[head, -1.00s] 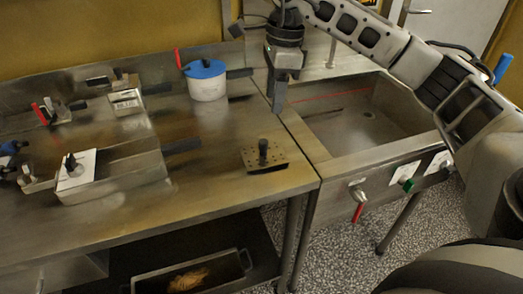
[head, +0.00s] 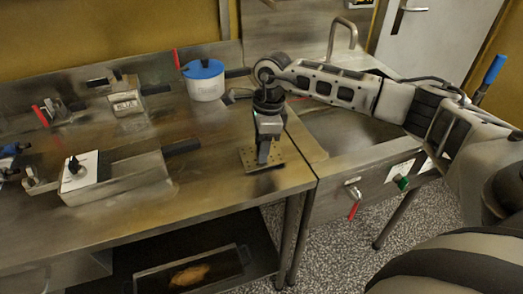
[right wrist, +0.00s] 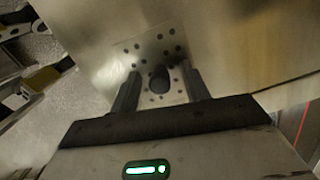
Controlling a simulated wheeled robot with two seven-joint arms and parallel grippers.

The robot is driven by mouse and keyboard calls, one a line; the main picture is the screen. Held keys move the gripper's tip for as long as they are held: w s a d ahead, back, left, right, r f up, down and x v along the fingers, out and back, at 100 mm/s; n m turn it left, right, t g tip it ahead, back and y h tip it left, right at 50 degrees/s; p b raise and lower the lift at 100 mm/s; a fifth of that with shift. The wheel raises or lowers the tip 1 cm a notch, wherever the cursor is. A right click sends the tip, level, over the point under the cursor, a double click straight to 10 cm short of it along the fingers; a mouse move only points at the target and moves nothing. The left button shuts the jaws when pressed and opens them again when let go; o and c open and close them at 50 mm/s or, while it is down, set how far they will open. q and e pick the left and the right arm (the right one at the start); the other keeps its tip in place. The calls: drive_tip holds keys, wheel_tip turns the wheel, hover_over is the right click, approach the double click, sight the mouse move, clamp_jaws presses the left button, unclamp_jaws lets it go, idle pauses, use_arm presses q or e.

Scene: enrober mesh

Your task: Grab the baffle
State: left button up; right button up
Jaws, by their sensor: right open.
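The baffle (head: 278,160) is a small perforated metal plate with a dark upright knob, lying on the steel table near its right front corner. My right gripper (head: 263,160) points down over it and hides the knob in the head view. In the right wrist view the baffle plate (right wrist: 150,50) lies beneath my right gripper (right wrist: 160,74). Its round dark knob (right wrist: 159,79) shows between the two fingers, with a gap on both sides. The gripper is open. My left gripper is in neither view.
A white pot (head: 206,85) with a blue lid stands behind the baffle. A long steel box (head: 120,180) with a white plate on it lies to the left. A sink (head: 345,135) adjoins on the right. The table in front of the pot is clear.

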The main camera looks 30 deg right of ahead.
clamp_jaws()
